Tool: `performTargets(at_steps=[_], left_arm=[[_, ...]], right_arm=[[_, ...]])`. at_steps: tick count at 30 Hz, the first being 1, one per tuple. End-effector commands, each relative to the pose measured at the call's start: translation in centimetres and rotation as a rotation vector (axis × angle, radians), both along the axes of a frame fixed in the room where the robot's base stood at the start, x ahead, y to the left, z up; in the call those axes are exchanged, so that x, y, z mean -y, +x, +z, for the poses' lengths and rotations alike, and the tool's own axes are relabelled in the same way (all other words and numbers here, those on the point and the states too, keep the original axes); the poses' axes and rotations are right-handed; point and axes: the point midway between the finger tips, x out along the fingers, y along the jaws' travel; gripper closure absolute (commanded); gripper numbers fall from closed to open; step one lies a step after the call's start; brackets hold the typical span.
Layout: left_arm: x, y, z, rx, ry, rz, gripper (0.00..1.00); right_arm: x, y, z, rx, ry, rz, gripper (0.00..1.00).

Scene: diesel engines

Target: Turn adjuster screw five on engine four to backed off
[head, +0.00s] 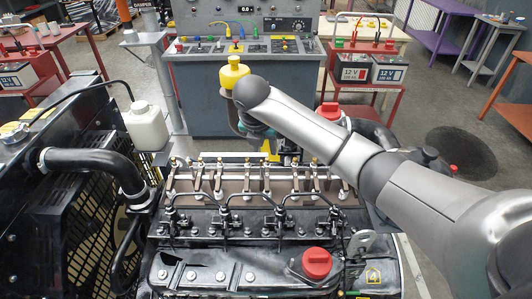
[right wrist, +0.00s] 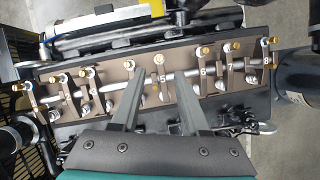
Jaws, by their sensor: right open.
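Engine four (head: 225,265), a black engine with a yellow "4" label (head: 373,276), fills the lower middle of the head view. Its rocker row (head: 255,185) carries several brass-topped adjuster screws. In the right wrist view, adjuster screw five (right wrist: 159,58) stands on the rocker marked 5, near the middle of the row. My right gripper (right wrist: 159,70) is open, its two grey fingers apart on either side of rocker five. Nothing shows between the fingertips but that rocker and screw. Whether the fingers touch anything cannot be told. In the head view its fingers are hidden. My left gripper is not in view.
A black radiator unit (head: 70,215) with a hose and a white bottle (head: 146,127) stand left of the engine. A grey test console (head: 240,100) stands behind. Neighbouring rockers sit close beside the fingers.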

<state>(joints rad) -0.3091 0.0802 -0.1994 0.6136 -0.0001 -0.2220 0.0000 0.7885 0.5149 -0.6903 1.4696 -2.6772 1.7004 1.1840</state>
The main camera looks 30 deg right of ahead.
Motion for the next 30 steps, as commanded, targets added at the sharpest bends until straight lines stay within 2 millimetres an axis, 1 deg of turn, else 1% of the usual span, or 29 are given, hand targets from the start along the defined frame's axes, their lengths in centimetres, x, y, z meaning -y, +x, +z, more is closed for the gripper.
performTargets(at_steps=[1, 4, 9, 15, 24, 26, 30], left_arm=[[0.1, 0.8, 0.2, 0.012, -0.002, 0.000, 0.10], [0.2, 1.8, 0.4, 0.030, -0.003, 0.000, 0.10], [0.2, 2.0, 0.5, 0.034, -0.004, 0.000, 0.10], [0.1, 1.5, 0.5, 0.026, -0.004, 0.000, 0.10], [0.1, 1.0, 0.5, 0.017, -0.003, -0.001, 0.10], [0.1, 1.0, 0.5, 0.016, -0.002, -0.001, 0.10], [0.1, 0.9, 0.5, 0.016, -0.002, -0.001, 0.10]], right_arm=[[0.2, 0.1, -1.0, -0.006, 0.000, -0.002, 0.55], [0.6, 0.6, -2.4, -0.004, 0.000, -0.002, 0.55], [1.1, 1.2, -4.1, -0.002, 0.001, -0.001, 0.55], [1.4, 1.6, -5.1, -0.001, 0.000, 0.001, 0.55], [1.4, 1.6, -5.3, 0.000, 0.001, 0.001, 0.55], [1.4, 1.6, -5.3, 0.000, 0.001, 0.001, 0.61], [1.4, 1.6, -5.2, 0.000, 0.001, 0.001, 0.76]])
